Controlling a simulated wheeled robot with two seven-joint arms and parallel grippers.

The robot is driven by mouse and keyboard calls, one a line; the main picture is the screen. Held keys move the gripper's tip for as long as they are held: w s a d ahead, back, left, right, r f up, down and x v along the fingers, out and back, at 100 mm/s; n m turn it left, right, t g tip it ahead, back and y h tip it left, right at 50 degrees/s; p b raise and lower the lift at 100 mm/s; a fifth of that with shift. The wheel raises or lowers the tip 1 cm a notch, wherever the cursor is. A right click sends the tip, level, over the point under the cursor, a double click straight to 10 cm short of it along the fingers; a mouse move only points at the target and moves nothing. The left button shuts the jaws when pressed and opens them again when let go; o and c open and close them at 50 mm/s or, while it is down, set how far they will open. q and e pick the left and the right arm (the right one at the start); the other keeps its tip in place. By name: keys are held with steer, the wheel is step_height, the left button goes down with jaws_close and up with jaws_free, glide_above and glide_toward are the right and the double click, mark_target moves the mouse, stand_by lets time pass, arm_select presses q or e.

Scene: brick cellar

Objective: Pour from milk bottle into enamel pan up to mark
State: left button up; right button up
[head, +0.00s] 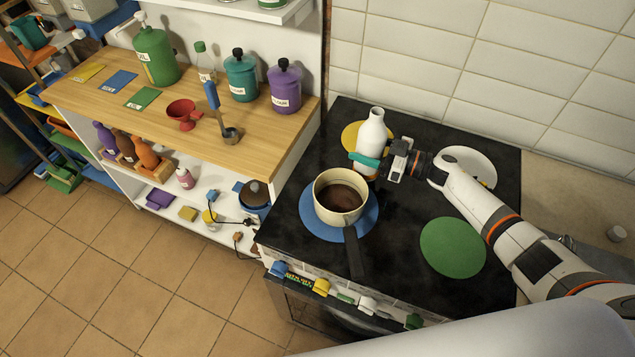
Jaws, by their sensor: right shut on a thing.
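The milk bottle (372,132) is white with a narrow neck and an orange lower part. It stands about upright over the back left of the black stove, near a yellow disc. My right gripper (372,162) comes in from the right and is shut on the bottle, with a teal finger across its front. I cannot tell whether the bottle's base touches the stove. The enamel pan (322,188) is cream with a dark handle and sits on a blue disc, just in front and left of the bottle. Dark brown content shows inside; no mark can be made out. My left gripper is not in view.
A green disc (453,247) lies bare at the stove's front right, and a white disc (472,160) lies partly behind my right arm. A wooden counter (140,115) on the left holds bottles, jars, a red funnel (184,112) and a ladle (231,135). Tiles wall off the back.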

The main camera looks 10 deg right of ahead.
steer(key=shift+w+a+f, duration=0.1)
steer(key=shift+w+f, duration=0.05)
steer(key=shift+f, duration=0.1)
steer(key=shift+r, duration=0.15)
steer(key=shift+n, duration=0.3)
steer(key=shift+d+r+n, duration=0.1)
steer(key=shift+d+n, duration=0.15)
steer(key=shift+n, duration=0.15)
steer(key=shift+d+n+h, duration=0.1)
steer(key=shift+n+h, duration=0.2)
steer(key=shift+n, duration=0.8)
steer(key=shift+d+n+h+b, duration=0.1)
steer(key=shift+n+h+b, duration=0.45)
steer(key=shift+n, duration=0.25)
steer(key=shift+f+n+b, duration=0.3)
steer(key=shift+n+b, duration=0.05)
steer(key=shift+n, duration=0.25)
steer(key=shift+f+n+h+b, duration=0.2)
steer(key=shift+n+h+b, duration=0.2)
steer(key=shift+b, duration=0.15)
steer(key=shift+d, duration=0.15)
steer(key=shift+w, duration=0.1)
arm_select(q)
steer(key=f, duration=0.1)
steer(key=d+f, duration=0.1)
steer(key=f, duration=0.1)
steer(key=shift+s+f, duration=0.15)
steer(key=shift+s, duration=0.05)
arm_select(e)
steer(key=shift+n, duration=0.3)
